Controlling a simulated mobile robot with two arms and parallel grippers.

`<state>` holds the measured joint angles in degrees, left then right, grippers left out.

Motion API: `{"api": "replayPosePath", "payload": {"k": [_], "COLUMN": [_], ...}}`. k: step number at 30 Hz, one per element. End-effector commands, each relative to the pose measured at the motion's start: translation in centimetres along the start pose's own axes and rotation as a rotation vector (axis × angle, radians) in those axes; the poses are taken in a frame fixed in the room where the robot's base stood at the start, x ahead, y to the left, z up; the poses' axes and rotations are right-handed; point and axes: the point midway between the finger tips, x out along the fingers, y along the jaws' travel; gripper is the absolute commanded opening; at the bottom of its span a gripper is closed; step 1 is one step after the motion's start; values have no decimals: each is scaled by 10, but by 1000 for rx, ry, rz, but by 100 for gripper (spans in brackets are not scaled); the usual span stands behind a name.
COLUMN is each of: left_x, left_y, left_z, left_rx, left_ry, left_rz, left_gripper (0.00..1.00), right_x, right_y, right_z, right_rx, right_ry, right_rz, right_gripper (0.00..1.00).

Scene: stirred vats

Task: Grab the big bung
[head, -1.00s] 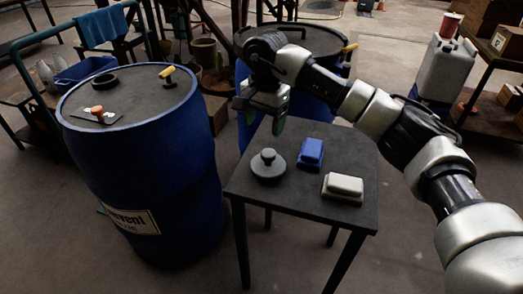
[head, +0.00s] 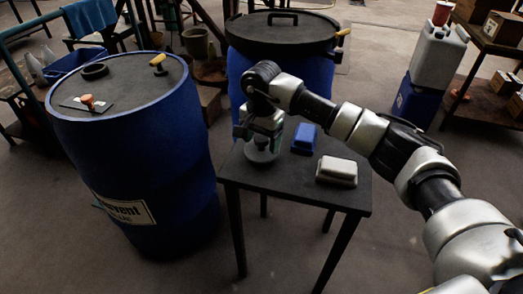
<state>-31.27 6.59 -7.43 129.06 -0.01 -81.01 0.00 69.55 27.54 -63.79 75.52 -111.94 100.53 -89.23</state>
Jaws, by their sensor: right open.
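The big bung, a dark grey round disc with a knob (head: 262,154), stands on the small dark table (head: 290,197) at its left side. My right gripper (head: 262,143) points down right over the bung, with its open fingers low at the knob. The fingers and wrist hide the knob, so I cannot tell whether they touch it. My left gripper is not in view.
A lidded blue vat (head: 281,38) stands behind the table.

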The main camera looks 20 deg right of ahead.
Motion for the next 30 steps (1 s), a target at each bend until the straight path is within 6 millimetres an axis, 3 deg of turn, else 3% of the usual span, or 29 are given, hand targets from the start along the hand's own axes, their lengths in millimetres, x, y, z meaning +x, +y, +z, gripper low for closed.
{"api": "replayPosePath", "payload": {"k": [4, 15, 23, 30], "left_x": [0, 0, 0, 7], "left_y": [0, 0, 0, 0], "left_z": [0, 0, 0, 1], "left_rx": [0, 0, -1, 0], "left_ry": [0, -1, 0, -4], "left_rz": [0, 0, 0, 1], "left_gripper": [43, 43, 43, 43], "right_x": [-1, -1, -3, -27], "right_y": [0, 0, 0, 0], "right_z": [0, 0, 0, 0], "right_rx": [0, 0, 0, 0], "right_ry": [0, 0, 0, 2], "right_rz": [0, -1, -1, -2], "right_gripper": [71, 17, 17, 17]}}
